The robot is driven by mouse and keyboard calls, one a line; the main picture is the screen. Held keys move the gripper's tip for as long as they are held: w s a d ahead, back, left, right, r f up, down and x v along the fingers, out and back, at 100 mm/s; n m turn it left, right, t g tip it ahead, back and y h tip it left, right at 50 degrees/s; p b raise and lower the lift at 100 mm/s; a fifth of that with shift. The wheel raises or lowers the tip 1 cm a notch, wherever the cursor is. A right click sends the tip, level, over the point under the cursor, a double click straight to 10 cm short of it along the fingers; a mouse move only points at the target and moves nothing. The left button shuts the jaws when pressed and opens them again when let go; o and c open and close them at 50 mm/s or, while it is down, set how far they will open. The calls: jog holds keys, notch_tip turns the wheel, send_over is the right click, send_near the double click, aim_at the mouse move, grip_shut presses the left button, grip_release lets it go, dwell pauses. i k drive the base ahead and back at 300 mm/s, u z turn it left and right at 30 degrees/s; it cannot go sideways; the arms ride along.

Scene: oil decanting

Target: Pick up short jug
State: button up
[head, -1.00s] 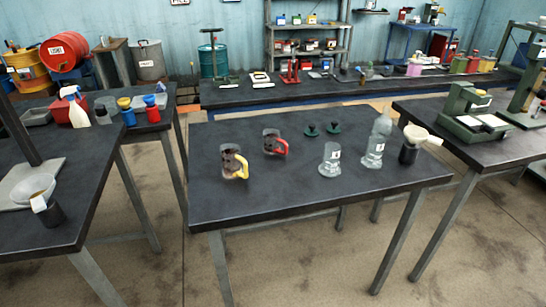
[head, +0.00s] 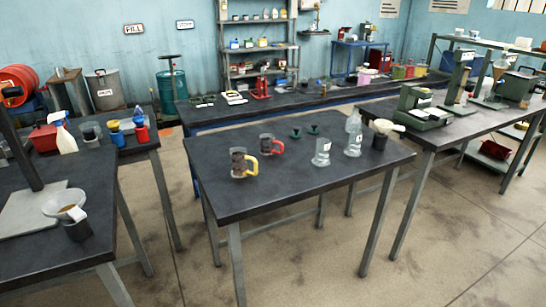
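On the middle table (head: 290,192), a squat clear jug (head: 321,153) with a small white label stands upright in the right half. A taller clear bottle-like vessel (head: 353,138) stands just right of it. To the left are two mugs or jugs with dark contents, one with a yellow handle (head: 240,163) and one with a red handle (head: 268,145). I cannot tell for certain which vessel is the short jug. My gripper is not in view, and no gripper touches any of these vessels.
Two small dark green pieces (head: 304,131) lie behind the jugs. A dark cup with a pale funnel (head: 381,131) stands near the table's right end. Side tables stand left (head: 70,252) and right (head: 470,127). The front of the middle table and the floor before it (head: 300,265) are clear.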

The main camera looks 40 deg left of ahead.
aim_at(266, 146)
jog(key=z, duration=0.5)
jog(key=k, duration=0.4)
jog(key=u, duration=2.95)
jog(key=i, duration=0.5)
jog(key=u, duration=0.05)
jog(key=k, duration=0.3)
